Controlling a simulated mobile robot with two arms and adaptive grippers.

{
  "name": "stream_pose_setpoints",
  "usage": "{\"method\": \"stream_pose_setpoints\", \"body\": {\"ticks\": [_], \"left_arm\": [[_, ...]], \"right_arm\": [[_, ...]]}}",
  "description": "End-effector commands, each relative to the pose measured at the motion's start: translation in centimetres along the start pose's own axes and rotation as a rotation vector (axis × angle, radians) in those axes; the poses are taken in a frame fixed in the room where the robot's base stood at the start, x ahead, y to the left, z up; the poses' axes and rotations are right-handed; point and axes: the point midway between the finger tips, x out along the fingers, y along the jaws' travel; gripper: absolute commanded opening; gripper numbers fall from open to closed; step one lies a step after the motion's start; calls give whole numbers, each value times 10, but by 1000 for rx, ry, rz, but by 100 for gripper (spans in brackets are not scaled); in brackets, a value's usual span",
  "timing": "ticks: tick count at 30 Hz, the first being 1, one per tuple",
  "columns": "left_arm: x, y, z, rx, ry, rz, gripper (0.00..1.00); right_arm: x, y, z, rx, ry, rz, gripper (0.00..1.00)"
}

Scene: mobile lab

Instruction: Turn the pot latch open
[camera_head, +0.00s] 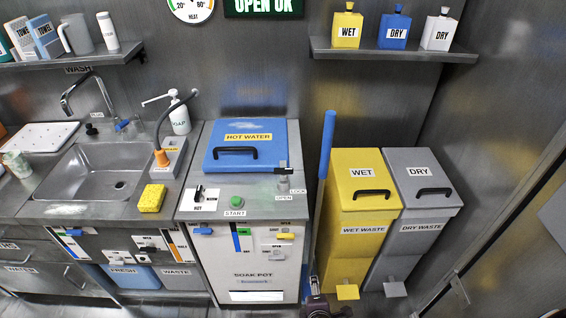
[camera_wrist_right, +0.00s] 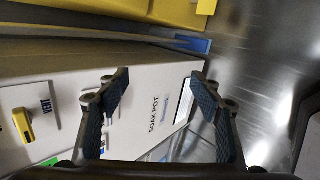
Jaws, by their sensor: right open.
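The soak pot (camera_head: 252,252) is a white-fronted cabinet with a closed blue lid (camera_head: 222,160) labelled HOT WATER. Its small grey latch (camera_head: 283,175) is at the lid's front right corner, beside the LOCK and OPEN labels; its exact turn is too small to tell. My right gripper (camera_head: 318,306) is low at the bottom edge of the head view, in front of and right of the pot, well below the latch. In the right wrist view, my right gripper (camera_wrist_right: 160,78) is open and empty, facing the pot front (camera_wrist_right: 60,85); the latch is not visible there. My left gripper is not in view.
A yellow wet bin (camera_head: 357,235) and grey dry bin (camera_head: 415,230) stand right of the pot, with a blue upright post (camera_head: 326,145) between. The sink (camera_head: 92,175) and a yellow sponge (camera_head: 151,198) are left. A yellow vent knob (camera_wrist_right: 22,125) protrudes from the pot front.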

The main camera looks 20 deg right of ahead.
Motion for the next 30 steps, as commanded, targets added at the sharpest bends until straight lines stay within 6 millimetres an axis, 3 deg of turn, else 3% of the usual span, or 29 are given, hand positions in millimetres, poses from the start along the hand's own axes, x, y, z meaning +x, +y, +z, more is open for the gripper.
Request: {"method": "stream_pose_setpoints", "body": {"ticks": [1,3,8,12,17,24,30], "left_arm": [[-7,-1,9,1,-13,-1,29],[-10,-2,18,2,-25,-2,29],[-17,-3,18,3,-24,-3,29],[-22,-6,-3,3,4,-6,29],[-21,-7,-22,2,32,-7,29],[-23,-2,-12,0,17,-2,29],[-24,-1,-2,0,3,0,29]], "right_arm": [[-12,42,4,-60,-30,67,59],[-26,88,12,-144,-82,146,59],[-66,177,34,-286,-214,291,59],[-108,242,56,-376,-345,388,59],[-107,273,28,-666,-406,471,59],[-120,322,-21,-1091,-525,588,59],[-126,343,-51,-1327,-600,641,59]]}}
